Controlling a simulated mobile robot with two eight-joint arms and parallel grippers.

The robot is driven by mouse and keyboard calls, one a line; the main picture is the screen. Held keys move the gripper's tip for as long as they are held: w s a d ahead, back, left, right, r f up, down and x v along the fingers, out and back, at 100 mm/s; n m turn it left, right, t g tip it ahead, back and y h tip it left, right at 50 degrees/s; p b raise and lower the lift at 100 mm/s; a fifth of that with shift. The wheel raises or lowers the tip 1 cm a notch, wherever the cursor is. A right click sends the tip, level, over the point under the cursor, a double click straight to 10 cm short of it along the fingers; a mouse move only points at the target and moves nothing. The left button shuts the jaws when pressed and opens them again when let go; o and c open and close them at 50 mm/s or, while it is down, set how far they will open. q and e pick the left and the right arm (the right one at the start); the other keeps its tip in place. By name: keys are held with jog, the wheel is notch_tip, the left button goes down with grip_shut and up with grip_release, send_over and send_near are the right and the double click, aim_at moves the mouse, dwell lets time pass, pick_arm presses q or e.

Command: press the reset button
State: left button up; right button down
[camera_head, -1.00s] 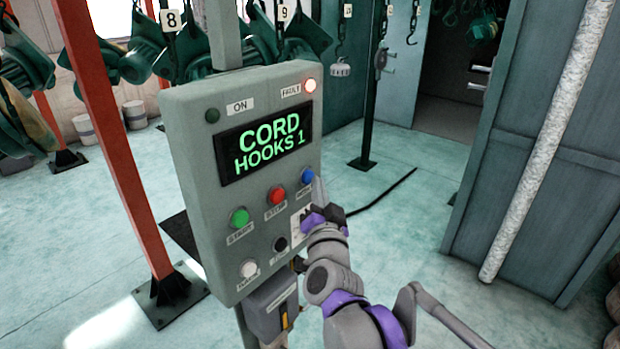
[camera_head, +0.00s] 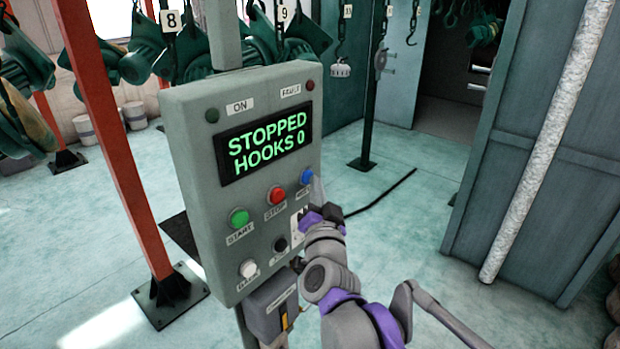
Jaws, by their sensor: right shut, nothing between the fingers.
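A grey control panel (camera_head: 200,160) stands in the middle of the view. Its screen (camera_head: 267,147) reads "STOPPED HOOKS 0". Below it are a green button (camera_head: 239,218), a red button (camera_head: 276,195) and a blue button (camera_head: 306,176). Lower down are a white button (camera_head: 248,268) and a black one (camera_head: 281,244). The small labels under the blue, white and black buttons are too unclear to read surely. My left gripper is out of view.
A red post (camera_head: 115,140) stands left of the panel. Green hoists with hooks hang behind it. A teal cabinet (camera_head: 550,140) with a pale pipe (camera_head: 545,150) is at the right. The floor between panel and cabinet is mostly clear, with a dark cord on it.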

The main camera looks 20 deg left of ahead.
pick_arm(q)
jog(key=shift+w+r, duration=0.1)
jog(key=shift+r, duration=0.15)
pick_arm(e)
jog(key=shift+s+d, duration=0.3)
jog(key=shift+d, duration=0.4)
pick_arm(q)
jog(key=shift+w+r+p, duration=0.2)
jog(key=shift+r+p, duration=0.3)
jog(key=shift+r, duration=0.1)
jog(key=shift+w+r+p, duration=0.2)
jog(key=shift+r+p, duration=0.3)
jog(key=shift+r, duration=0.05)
pick_arm(e)
jog(key=d, duration=0.1)
jog(key=s+d, duration=0.1)
jog(key=d, duration=0.2)
jog(key=shift+s+d, duration=0.3)
jog(key=shift+d, duration=0.05)
